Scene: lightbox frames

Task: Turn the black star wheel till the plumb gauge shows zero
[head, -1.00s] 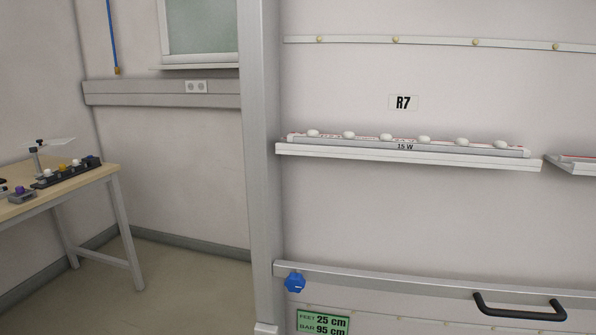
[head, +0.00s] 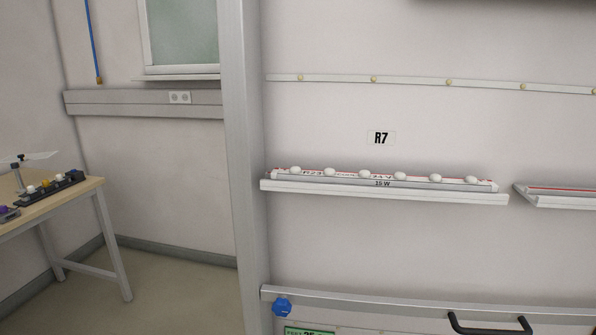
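No black star wheel and no plumb gauge can be made out in the head view. The only knob of that kind is a blue lobed knob (head: 282,307) at the lower left of the panel, on a grey rail. A black bar handle (head: 490,325) is at the bottom right, partly cut off by the picture edge. Neither of my grippers is in view.
A wooden table (head: 50,210) with small devices is at the left. The floor between is clear.

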